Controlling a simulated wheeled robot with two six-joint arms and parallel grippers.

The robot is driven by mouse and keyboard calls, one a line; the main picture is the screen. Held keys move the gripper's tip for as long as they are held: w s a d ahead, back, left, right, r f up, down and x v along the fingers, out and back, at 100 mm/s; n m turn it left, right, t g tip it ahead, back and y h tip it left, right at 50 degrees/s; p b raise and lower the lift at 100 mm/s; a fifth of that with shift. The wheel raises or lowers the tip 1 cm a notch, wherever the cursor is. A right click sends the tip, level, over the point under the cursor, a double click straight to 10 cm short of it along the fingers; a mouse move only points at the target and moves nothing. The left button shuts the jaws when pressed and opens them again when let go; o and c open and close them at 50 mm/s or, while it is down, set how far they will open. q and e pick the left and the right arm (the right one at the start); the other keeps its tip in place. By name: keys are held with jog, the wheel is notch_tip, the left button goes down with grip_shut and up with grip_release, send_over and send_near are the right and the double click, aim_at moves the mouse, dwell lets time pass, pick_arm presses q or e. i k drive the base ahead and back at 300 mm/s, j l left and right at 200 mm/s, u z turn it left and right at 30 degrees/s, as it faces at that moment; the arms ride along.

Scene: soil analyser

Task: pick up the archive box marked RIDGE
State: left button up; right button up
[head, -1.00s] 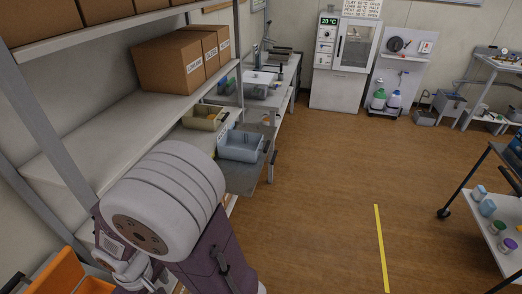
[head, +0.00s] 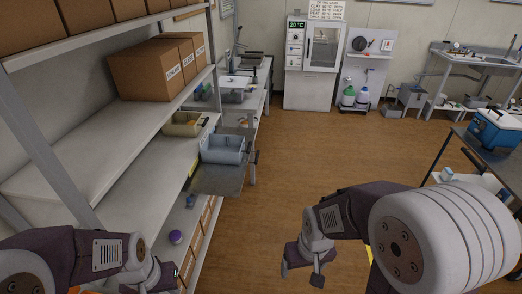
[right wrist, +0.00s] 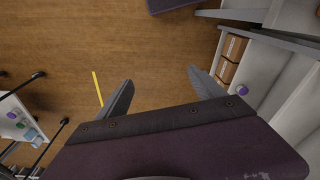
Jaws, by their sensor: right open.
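Brown cardboard archive boxes (head: 150,72) with white labels stand in a row on the middle shelf at the left in the head view. Their lettering is too small to read, so I cannot tell which is RIDGE. More labelled boxes stand low under the shelf (head: 209,222); they also show in the right wrist view (right wrist: 232,58). My right gripper (head: 303,272) is open and empty over the floor, right of the shelving and apart from all boxes; its fingers spread in the right wrist view (right wrist: 161,92). My left gripper (head: 168,277) is partly visible at bottom left, its jaws unclear.
A blue-grey bin (head: 222,150) and an olive bin (head: 184,124) sit at the shelving's far end. A purple-lidded jar (head: 175,236) stands on a lower shelf. A cart with a blue cooler (head: 497,130) is at the right. The middle floor is clear.

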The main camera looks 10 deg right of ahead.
aim_at(217, 148)
jog(key=i+l+u, duration=0.35)
jog(key=i+l, duration=0.15)
jog(key=i+l+u, duration=0.4)
jog(key=i+l, duration=0.2)
jog(key=i+l+u, duration=0.15)
jog(key=l, duration=0.3)
jog(key=i+l+u, duration=0.2)
jog(key=l, duration=0.2)
jog(key=i+l+u, duration=0.2)
jog(key=l, duration=0.2)
